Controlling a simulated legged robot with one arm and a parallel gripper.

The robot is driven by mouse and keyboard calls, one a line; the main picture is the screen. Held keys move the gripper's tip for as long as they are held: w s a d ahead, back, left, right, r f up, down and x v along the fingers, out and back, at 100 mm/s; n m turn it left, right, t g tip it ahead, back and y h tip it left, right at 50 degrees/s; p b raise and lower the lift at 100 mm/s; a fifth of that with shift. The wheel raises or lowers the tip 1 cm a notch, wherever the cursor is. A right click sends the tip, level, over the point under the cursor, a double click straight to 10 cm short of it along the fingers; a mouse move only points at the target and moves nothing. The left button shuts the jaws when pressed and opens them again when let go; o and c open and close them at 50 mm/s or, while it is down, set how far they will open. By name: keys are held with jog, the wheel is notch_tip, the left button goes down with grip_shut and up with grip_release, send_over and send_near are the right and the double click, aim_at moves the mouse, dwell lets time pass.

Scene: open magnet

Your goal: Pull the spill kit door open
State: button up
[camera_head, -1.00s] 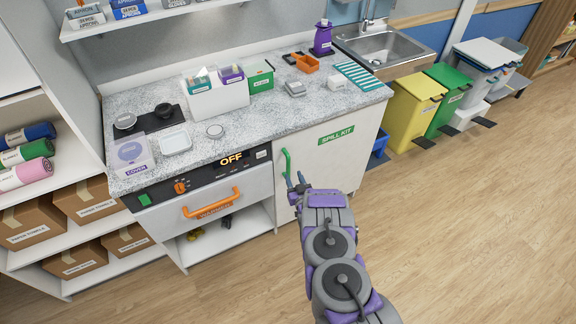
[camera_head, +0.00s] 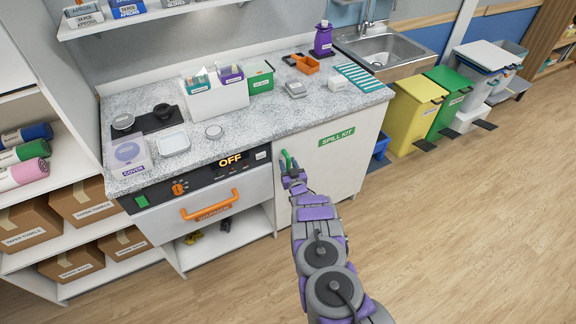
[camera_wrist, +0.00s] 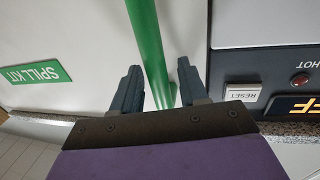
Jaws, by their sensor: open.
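The spill kit door (camera_head: 337,165) is a white cabinet front with a green SPILL KIT label, and it is shut. The label (camera_wrist: 34,73) also shows at the left of the wrist view. The green handle (camera_head: 284,160) stands upright at the door's left side and is partly hidden by my arm in the head view. In the wrist view the handle (camera_wrist: 147,45) runs between the two fingers. My gripper (camera_wrist: 158,85) is open with one finger on each side of the handle; a gap shows on both sides. In the head view my gripper (camera_head: 289,163) is at the handle.
The orange-handled warmer drawer (camera_head: 212,203) is left of the door. The countertop (camera_head: 225,140) above holds bins and trays. A yellow bin (camera_head: 414,113) and a green bin (camera_head: 447,100) stand at the right. The floor (camera_head: 440,230) in front is clear.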

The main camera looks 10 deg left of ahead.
grip_shut()
dwell(0.3)
dwell(0.3)
